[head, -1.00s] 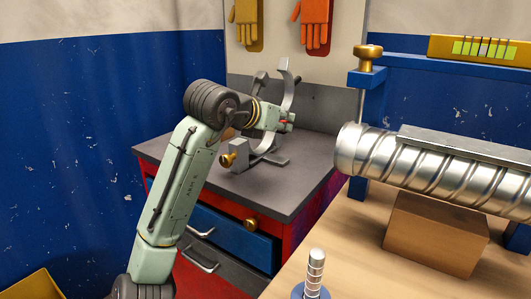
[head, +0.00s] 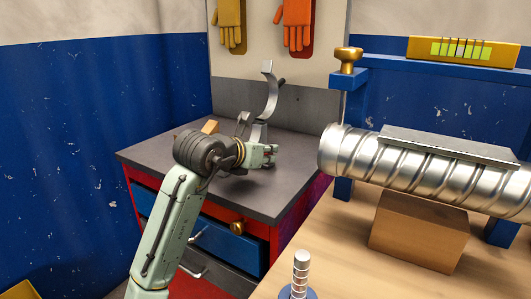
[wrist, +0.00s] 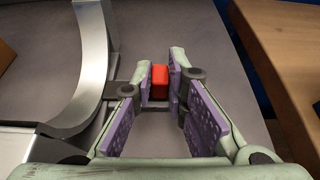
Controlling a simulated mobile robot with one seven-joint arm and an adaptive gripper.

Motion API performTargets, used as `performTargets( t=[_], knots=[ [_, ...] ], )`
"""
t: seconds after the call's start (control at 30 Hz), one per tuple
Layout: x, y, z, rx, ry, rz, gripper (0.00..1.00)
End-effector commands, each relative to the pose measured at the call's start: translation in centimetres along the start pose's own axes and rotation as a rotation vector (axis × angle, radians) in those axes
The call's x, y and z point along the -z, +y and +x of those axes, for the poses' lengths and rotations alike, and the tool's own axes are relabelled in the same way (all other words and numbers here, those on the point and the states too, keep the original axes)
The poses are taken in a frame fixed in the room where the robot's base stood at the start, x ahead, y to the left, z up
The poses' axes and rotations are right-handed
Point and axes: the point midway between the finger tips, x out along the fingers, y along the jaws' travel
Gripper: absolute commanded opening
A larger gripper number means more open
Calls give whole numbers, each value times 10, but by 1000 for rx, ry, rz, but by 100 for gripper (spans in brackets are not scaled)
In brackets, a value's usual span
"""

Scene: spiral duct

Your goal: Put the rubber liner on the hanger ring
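The hanger ring (head: 270,95) is an open, curved grey metal band standing on the dark cabinet top, partly hidden by my arm. Its curved band (wrist: 93,65) fills the left of the wrist view. My gripper (head: 272,152) is low over the cabinet top, in front and slightly right of the ring's base. In the wrist view, the purple-padded fingers of my gripper (wrist: 160,75) close around a small red block-like piece (wrist: 160,82), which looks like the rubber liner. The piece is apart from the curved band. Only its end shows; its full shape is hidden.
The cabinet top (head: 300,170) is clear to the right of my gripper. A brown block (head: 210,127) lies behind my arm. A wooden bench with a spiral metal duct (head: 420,165) on a wooden block (head: 420,230) stands at the right. A blue frame rises behind the duct.

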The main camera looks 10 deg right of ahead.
Motion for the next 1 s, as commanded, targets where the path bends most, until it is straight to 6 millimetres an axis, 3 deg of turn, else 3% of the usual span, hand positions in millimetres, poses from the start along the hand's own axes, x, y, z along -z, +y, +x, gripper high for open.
performTargets(
  t=[0.27,0.67,1.0],
  knots=[
    [0,0,0,0,1,0,33],
    [-6,0,-3,0,0,0,33],
    [-3,1,-70,-3,-2,1,33]
  ],
)
